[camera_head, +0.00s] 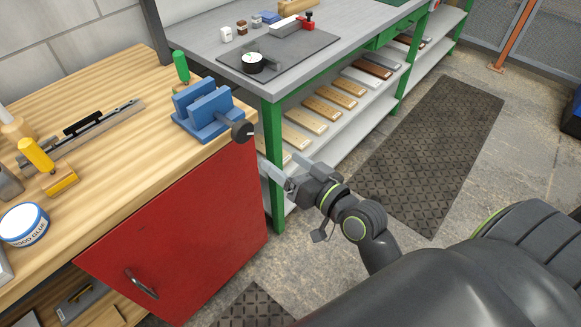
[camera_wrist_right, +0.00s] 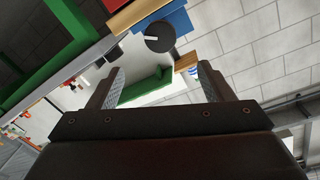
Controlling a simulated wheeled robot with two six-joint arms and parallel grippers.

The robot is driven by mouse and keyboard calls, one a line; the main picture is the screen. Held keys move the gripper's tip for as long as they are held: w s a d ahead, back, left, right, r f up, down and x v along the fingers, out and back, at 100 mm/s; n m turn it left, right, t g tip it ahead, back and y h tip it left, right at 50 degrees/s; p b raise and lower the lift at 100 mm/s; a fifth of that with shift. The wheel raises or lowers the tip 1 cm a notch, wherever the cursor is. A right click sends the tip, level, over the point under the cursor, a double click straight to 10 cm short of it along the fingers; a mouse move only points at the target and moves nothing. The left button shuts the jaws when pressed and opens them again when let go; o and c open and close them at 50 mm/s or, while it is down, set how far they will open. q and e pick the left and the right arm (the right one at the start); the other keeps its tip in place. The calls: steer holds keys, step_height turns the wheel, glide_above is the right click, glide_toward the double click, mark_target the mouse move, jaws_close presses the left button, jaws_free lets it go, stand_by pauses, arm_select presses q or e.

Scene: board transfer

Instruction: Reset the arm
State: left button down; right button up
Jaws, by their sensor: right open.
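My right gripper (camera_head: 271,177) is in the middle of the head view, in front of the green leg of the grey workbench and just right of the red cabinet. Its fingers point up and left. In the right wrist view its two fingers (camera_wrist_right: 162,88) stand wide apart with nothing between them, so it is open and empty. My right arm comes in from the lower right of the head view. My left gripper is in neither view.
A wooden bench (camera_head: 150,150) with a blue vise (camera_head: 207,112) stands left, above a red cabinet door (camera_head: 190,235). A grey workbench (camera_head: 215,52) with a lower shelf of boards (camera_head: 321,108) stands behind. Floor around the dark mat (camera_head: 440,140) is clear.

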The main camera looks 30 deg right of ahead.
steer(key=shift+s+d, duration=0.1)
steer(key=shift+s, duration=0.2)
steer(key=s+d+f+g+h, duration=0.1)
steer(key=s+d+f+g, duration=0.15)
steer(key=f, duration=0.95)
steer(key=s+d+f+g+h, duration=0.2)
steer(key=f+g, duration=0.1)
steer(key=f, duration=0.9)
steer(key=s+d+f+g+h, duration=0.1)
steer(key=s+d+f+g, duration=0.1)
steer(key=f, duration=1)
steer(key=s+f+g, duration=0.2)
steer(key=s+f, duration=0.4)
steer(key=s, duration=0.3)
steer(key=s+d+f+n+g+h, duration=0.1)
steer(key=s+f+g, duration=0.2)
steer(key=s+f, duration=0.4)
steer(key=s+d+f+g, duration=0.1)
steer(key=s+f+g, duration=0.2)
steer(key=s, duration=1)
step_height(320, 180, down, 4)
steer(key=shift+s+r+h+p, duration=0.2)
steer(key=shift+r+h+p, duration=0.05)
steer(key=shift+h+p, duration=0.05)
steer(key=shift+d, duration=0.1)
